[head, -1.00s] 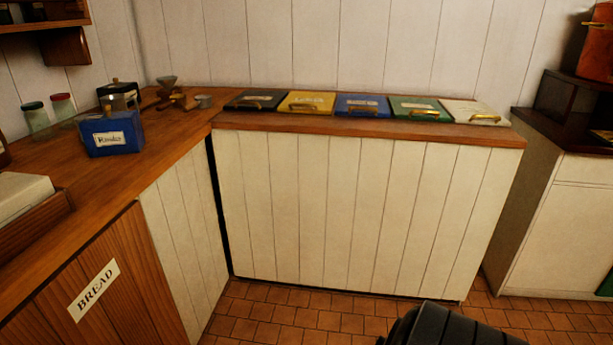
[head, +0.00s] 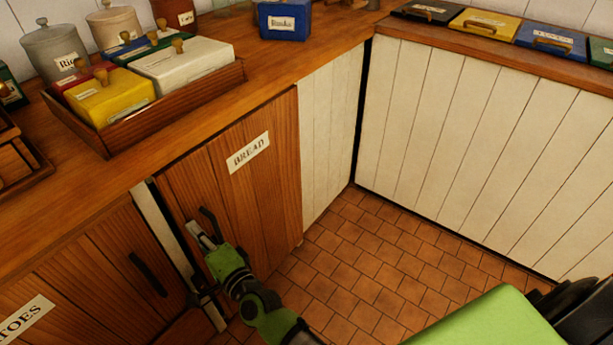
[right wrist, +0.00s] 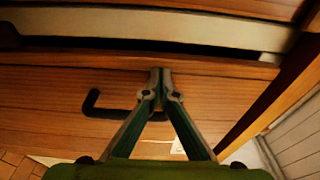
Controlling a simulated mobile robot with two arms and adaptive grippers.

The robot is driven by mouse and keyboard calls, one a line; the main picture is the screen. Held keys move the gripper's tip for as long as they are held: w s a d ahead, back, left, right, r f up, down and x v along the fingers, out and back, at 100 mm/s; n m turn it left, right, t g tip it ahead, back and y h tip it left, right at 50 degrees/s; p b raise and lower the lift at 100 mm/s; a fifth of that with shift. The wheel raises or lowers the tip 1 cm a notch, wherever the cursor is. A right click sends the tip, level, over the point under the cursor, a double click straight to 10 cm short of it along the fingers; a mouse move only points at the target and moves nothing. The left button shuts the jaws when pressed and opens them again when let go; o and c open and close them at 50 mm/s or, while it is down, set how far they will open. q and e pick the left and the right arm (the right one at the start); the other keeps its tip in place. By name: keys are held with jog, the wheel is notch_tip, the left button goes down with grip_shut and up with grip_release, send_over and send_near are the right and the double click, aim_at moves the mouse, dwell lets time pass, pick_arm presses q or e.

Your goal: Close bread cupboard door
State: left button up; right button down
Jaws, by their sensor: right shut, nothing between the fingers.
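The bread cupboard door (head: 262,205) is brown wood planks with a white BREAD label (head: 248,152) and a dark bar handle (head: 209,224) near its left edge. It stands almost flush with the cupboard front. A dark line shows along its left edge, and I cannot tell whether it is fully closed. My right gripper (head: 197,230) is shut and empty at the door's left edge, beside the handle. In the right wrist view its fingertips (right wrist: 160,73) lie against or just before the door (right wrist: 50,85), with the handle (right wrist: 97,106) to the left. My left gripper is not in view.
A pale frame strip (head: 172,232) separates the bread door from the potatoes door (head: 95,265). The wooden counter (head: 225,75) above carries a tray (head: 180,105) of boxes and several canisters. White panelled cupboards (head: 470,145) stand right. The tiled floor (head: 350,255) has free room.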

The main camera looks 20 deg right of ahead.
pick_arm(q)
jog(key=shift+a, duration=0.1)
pick_arm(e)
jog(key=shift+w+a+r, duration=0.15)
jog(key=shift+w+r, duration=0.25)
jog(key=shift+r, duration=0.35)
jog(key=shift+s+f, duration=0.15)
jog(key=shift+s, duration=0.1)
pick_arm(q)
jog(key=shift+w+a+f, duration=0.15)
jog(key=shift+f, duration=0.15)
pick_arm(e)
jog(key=f+v, duration=0.1)
jog(key=v, duration=1.1)
jog(key=shift+d, duration=0.2)
